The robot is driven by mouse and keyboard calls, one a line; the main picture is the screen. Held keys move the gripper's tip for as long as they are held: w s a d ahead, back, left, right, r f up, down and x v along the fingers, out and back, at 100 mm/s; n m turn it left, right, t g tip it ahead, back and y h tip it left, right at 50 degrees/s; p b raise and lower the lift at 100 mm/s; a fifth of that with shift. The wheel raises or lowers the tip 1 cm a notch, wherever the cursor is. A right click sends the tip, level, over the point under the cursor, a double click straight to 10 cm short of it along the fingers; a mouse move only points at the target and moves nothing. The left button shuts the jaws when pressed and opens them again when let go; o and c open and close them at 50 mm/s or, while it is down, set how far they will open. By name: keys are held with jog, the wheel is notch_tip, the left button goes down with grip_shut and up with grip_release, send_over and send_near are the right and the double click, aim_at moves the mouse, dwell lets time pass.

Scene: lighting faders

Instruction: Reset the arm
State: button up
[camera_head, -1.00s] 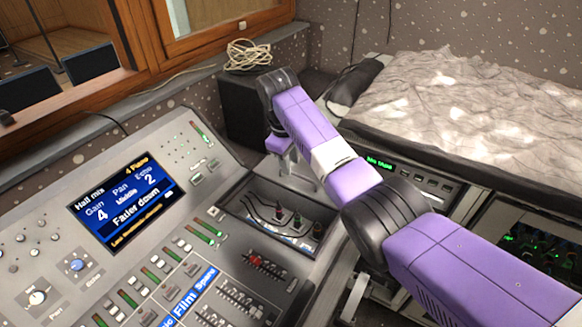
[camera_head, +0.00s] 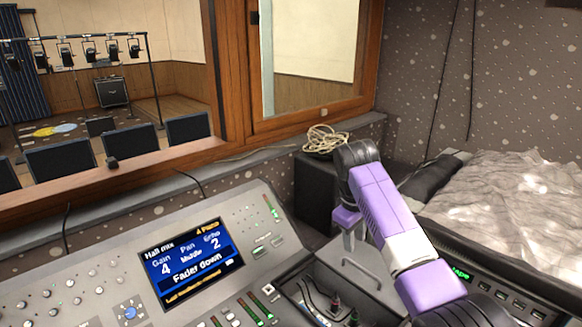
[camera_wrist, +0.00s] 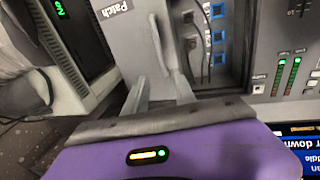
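My arm is purple with grey and black joints. It reaches in from the lower right of the head view, above the right end of the mixing console (camera_head: 250,215). My gripper (camera_head: 355,252) hangs there, its fingers small and partly hidden by the arm. In the wrist view my gripper (camera_wrist: 158,70) shows two grey fingers with a gap between them and nothing held. The fingers lie over a grey panel marked "Patch" (camera_wrist: 113,20). The console screen (camera_head: 190,262) reads "Hall mix" and "Fader down".
A dark box (camera_head: 315,188) with a coiled pale cable (camera_head: 325,142) stands behind the arm. The patch recess (camera_head: 325,298) holds plugs and cables. A wood-framed window (camera_head: 225,95) runs along the back.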

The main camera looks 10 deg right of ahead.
jog(key=w+a+r+m+t+y, duration=0.1)
jog(key=w+a+r+t, duration=0.15)
jog(key=w+t, duration=0.2)
jog(key=w+a+r+t+y, duration=0.1)
jog(key=w+a+r+t, duration=0.15)
jog(key=w+t, duration=0.2)
jog(key=s+a+f+m+t+y, duration=0.1)
jog(key=s+a+f+m+t, duration=0.25)
jog(key=s+f, duration=0.5)
jog(key=s+d+m, duration=0.1)
jog(key=s+d, duration=0.1)
jog(key=s, duration=2.5)
jog(key=s+d+m+h, duration=0.1)
jog(key=s+d, duration=0.2)
jog(key=s, duration=2.5)
jog(key=shift+t, duration=0.35)
jog(key=shift+s+d+r+m, duration=0.1)
jog(key=shift+m, duration=0.15)
